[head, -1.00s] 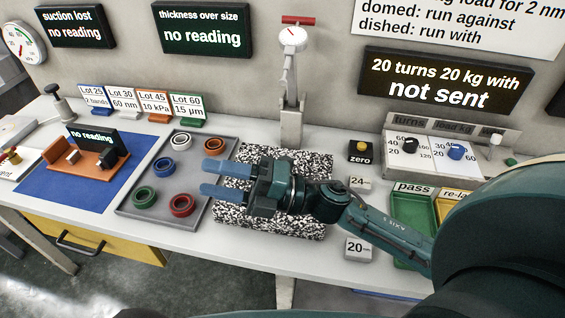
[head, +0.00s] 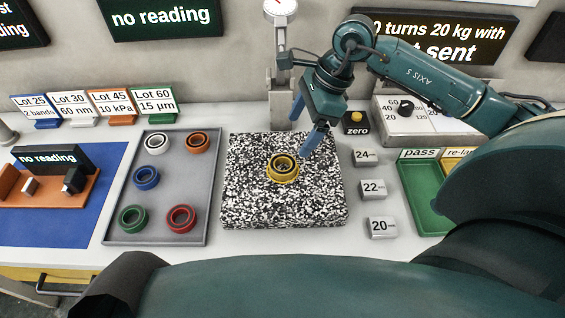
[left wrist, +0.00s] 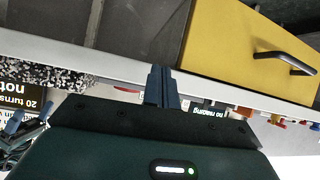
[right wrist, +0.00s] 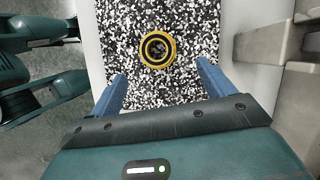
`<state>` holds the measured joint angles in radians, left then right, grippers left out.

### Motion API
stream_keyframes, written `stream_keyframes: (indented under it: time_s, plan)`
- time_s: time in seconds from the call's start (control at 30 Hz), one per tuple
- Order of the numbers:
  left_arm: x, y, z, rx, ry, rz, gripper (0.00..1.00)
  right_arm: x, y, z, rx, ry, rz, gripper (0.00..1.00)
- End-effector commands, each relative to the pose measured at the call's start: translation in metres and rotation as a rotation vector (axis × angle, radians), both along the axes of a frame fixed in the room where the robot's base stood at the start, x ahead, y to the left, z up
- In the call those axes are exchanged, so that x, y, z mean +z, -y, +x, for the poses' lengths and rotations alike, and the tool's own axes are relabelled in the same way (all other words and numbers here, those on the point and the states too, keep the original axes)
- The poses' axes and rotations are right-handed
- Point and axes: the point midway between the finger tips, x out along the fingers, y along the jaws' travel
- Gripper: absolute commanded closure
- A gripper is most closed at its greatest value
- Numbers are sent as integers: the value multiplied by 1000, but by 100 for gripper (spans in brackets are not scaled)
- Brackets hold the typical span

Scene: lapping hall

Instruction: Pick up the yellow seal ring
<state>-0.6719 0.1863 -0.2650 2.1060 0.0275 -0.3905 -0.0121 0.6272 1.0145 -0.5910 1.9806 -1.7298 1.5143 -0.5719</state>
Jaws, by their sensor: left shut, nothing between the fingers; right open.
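The yellow seal ring (head: 283,179) lies flat on the black-and-white speckled plate (head: 245,205), near its middle. Its centre looks dark. My right gripper (head: 306,122) is open and empty, above the plate's back right part, with blue fingers pointing down. In the right wrist view the ring (right wrist: 158,66) shows whole, ahead of and between the spread fingertips (right wrist: 160,75), and apart from them. My left gripper (left wrist: 161,84) is shut and empty in the left wrist view, near the table's front edge. Its fingers are not seen in the head view.
Left of the plate, a grey tray (head: 165,236) holds several rings in white, orange, blue, green and red. A gauge stand (head: 283,75) rises behind the plate. Blocks marked 24 (head: 366,157), 22 (head: 373,189) and 20 (head: 380,227) and a green tray (head: 425,220) stand right.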

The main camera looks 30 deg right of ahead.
Motion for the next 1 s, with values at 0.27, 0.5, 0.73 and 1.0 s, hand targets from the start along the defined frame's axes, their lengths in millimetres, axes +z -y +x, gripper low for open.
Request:
stream_keyframes:
  time_s: [0.27, 0.5, 0.73, 1.0]
  plan:
    - [0, -3, 0, 17, -11, -1, 100, -36, -15, 4, -1, 0, 4, 19]
    - [3, -6, -1, 23, -23, 6, 100, -57, -25, 1, 1, -6, 6, 19]
    - [2, -8, -1, 30, -32, 12, 100, -84, -35, 3, -1, -2, 6, 19]
    - [1, -9, -1, 30, -35, 14, 100, -88, -35, 3, -1, 0, 4, 19]
